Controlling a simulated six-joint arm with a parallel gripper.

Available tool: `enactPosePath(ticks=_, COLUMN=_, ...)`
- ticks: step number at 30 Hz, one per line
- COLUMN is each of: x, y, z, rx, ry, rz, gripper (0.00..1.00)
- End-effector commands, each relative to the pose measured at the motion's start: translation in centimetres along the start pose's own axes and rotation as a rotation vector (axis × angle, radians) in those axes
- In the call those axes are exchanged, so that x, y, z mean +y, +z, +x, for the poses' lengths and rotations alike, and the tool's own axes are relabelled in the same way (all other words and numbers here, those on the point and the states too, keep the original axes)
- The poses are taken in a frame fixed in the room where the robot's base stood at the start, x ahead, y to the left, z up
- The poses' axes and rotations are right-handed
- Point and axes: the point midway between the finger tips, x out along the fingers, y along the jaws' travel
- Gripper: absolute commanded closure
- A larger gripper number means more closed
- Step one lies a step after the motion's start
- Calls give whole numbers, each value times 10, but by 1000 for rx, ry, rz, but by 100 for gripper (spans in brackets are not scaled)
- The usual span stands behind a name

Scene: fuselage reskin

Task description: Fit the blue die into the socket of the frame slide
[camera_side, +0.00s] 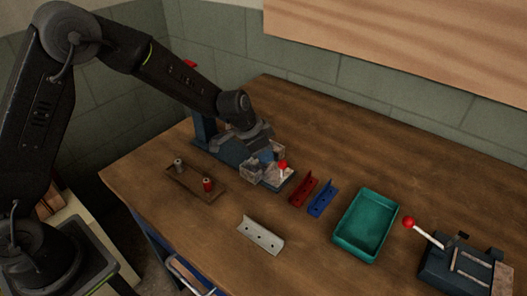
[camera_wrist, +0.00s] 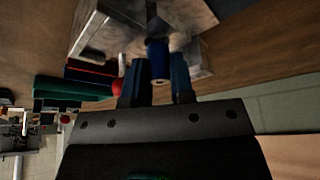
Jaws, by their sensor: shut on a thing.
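In the wrist view my gripper (camera_wrist: 158,82) is shut on the blue die (camera_wrist: 158,62), a short cylinder between its two dark blue fingers. The die's far end is close to the worn grey metal blocks of the frame slide (camera_wrist: 100,28). I cannot tell whether it touches them or has entered a socket; the socket opening is not clear. In the side view the frame slide (camera_side: 256,174) sits on a blue machine at the back of the bench. My gripper (camera_side: 261,154) is down at it, and its fingertips and the die are hard to make out there.
A wooden holder (camera_side: 185,184) carries a grey die (camera_side: 178,165) and a red die (camera_side: 208,185). Red (camera_side: 303,190) and blue (camera_side: 322,200) brackets, a grey bracket (camera_side: 261,236), a teal tray (camera_side: 345,245) and a lever device (camera_side: 452,270) stand rightward. A red knob (camera_side: 283,165) rises beside the slide.

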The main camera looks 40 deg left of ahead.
Motion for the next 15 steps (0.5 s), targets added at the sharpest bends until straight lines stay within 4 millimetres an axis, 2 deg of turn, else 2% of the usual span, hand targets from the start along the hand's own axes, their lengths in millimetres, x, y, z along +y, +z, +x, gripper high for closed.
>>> enactPosePath(ticks=14, x=0, y=4, z=9, rx=0, ry=1, rz=0, gripper=100)
enactPosePath(ticks=15, x=0, y=4, z=10, rx=1, ry=0, rz=0, gripper=77)
